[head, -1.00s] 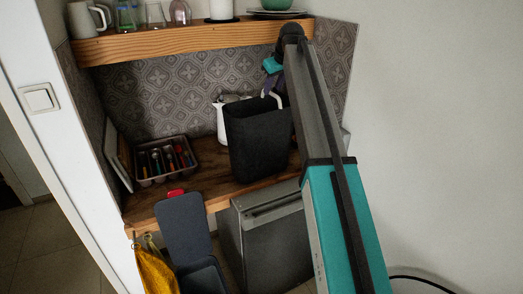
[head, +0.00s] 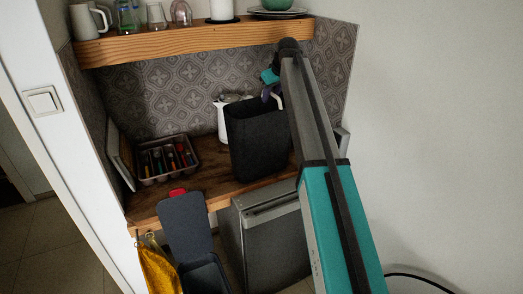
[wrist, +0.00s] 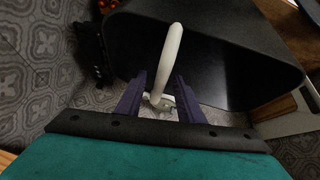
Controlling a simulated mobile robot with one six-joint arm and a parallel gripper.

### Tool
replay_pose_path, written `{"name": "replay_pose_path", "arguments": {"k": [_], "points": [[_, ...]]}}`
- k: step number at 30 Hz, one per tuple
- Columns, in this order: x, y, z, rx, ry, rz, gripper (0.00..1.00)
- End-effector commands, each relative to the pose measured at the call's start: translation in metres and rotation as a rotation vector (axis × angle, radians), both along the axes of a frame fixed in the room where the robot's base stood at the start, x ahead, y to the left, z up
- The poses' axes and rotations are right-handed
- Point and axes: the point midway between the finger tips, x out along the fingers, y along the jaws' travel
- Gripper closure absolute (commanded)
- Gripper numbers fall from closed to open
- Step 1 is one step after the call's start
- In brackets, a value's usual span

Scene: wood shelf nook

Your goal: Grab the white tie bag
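A tall black open-topped bag (head: 257,140) stands upright on the wooden counter. A white loop (head: 279,99), like a tie or handle, shows at its top right edge. In the wrist view, the white loop (wrist: 173,55) stands up between my two purple fingers, in front of the dark inside of the bag (wrist: 225,50). My gripper (wrist: 160,78) is open, with a finger on each side of the loop and gaps visible. In the head view, my gripper (head: 269,91) is just above the bag's rim, partly hidden by my arm.
A white pitcher (head: 222,120) stands behind the bag. A cutlery tray (head: 149,179) sits to its left. A wooden shelf (head: 190,43) with cups and plates hangs above. A grey bin with its lid (head: 186,225) raised stands below the counter's front.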

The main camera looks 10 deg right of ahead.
Motion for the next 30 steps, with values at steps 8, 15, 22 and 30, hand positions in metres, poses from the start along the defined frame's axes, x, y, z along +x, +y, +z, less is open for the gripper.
{"name": "replay_pose_path", "arguments": {"k": [8,15,22,30], "points": [[0.0,-0.001,0.0,0.0,0.0,0.0,0.93],[0.0,-0.001,0.0,0.001,0.0,-0.001,1.0],[0.0,-0.001,0.001,0.0,0.0,-0.001,1.0],[0.001,-0.002,0.01,0.0,-0.003,-0.002,1.0]]}}
